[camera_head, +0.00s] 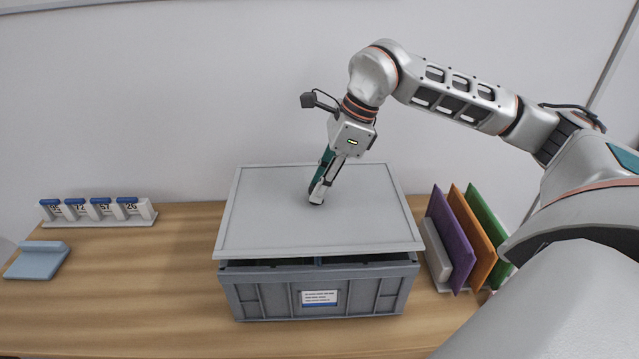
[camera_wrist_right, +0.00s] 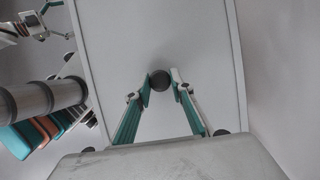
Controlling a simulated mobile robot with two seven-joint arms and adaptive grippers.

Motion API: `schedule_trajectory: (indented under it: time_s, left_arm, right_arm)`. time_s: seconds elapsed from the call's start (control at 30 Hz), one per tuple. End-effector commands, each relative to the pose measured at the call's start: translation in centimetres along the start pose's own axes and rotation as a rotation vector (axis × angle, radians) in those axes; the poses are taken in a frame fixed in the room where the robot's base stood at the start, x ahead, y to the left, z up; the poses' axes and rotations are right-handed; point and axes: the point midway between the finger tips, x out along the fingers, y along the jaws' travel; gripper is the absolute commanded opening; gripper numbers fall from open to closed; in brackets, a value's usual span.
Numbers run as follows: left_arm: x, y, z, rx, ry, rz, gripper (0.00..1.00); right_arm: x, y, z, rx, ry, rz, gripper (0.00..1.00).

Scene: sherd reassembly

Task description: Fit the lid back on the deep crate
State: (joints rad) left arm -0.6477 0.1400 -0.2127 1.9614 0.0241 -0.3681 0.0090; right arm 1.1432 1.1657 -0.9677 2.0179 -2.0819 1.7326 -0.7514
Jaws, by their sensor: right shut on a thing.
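The grey lid (camera_head: 270,210) is a flat panel with a raised rim and lies over the top of the deep grey crate (camera_head: 260,292). A dark gap shows between the lid's front edge and the crate's front rim, so the lid sits above that rim there. My right gripper (camera_head: 317,198) points down at the lid's middle. In the right wrist view its fingers (camera_wrist_right: 161,82) are shut on the lid's round dark knob (camera_wrist_right: 161,80). What looks like part of my left gripper (camera_wrist_right: 52,18) shows at that view's top left corner; its jaws are unclear.
Blue-capped numbered holders (camera_head: 98,210) stand in a row at the left, with a light blue block (camera_head: 37,259) in front. Purple (camera_head: 449,240), orange (camera_head: 470,238) and green (camera_head: 489,228) panels stand upright close to the crate's right. The table left of the crate is mostly clear.

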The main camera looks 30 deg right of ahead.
Motion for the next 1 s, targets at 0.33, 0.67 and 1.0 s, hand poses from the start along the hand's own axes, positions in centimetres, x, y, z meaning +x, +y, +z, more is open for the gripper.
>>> schedule_trajectory:
  time_s: [0.33, 0.67, 1.0]
  left_arm:
    - [0.2, 0.0, 0.3, -0.001, 0.002, -0.001, 0.98]
    - [0.5, 0.2, 1.1, -0.001, -0.004, 0.001, 0.98]
    - [0.8, 0.3, 1.8, -0.002, -0.01, 0.002, 0.98]
  right_arm:
    - [0.7, 0.0, -0.2, -0.001, -0.001, -0.001, 0.0]
    - [1.5, 0.0, -0.6, 0.0, -0.001, -0.001, 0.0]
    - [2.3, 0.0, -0.9, 0.0, 0.0, 0.0, 0.0]
